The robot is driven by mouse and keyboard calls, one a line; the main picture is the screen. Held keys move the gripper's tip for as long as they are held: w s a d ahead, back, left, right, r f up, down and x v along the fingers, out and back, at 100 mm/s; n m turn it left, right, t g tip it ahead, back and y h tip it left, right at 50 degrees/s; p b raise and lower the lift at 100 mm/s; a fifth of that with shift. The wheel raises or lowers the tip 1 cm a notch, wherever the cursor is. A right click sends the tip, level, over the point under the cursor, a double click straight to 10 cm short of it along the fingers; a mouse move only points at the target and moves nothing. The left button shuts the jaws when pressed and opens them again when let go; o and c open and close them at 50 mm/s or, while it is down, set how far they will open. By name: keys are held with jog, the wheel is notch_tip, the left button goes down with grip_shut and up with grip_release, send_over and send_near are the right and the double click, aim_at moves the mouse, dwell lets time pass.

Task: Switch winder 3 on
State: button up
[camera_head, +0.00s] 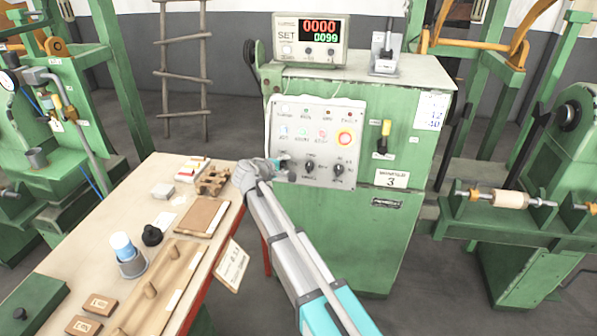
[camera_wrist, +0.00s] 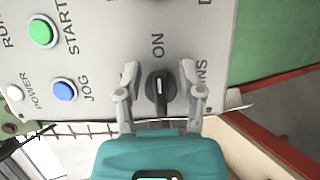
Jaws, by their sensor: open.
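Winder 3's green cabinet (camera_head: 345,235) carries a plate with the number 3 (camera_head: 391,180) and a grey control panel (camera_head: 316,125) on its front. My gripper (camera_head: 283,164) is at the panel's lower left corner. In the wrist view, my open gripper (camera_wrist: 159,82) has one finger on each side of a black rotary knob (camera_wrist: 160,94). Gaps show between the fingers and the knob. The knob has a pale line along its middle, and "ON" is printed above it in this view. Another label beside it is partly hidden by a finger.
A green START button (camera_wrist: 41,32), a blue JOG button (camera_wrist: 63,90) and a white POWER lamp (camera_wrist: 15,93) are near the knob. Other knobs (camera_head: 309,168) and a red stop button (camera_head: 345,138) share the panel. A cluttered workbench (camera_head: 228,215) stands left of the cabinet.

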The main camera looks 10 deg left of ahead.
jog(key=shift+n, duration=0.4)
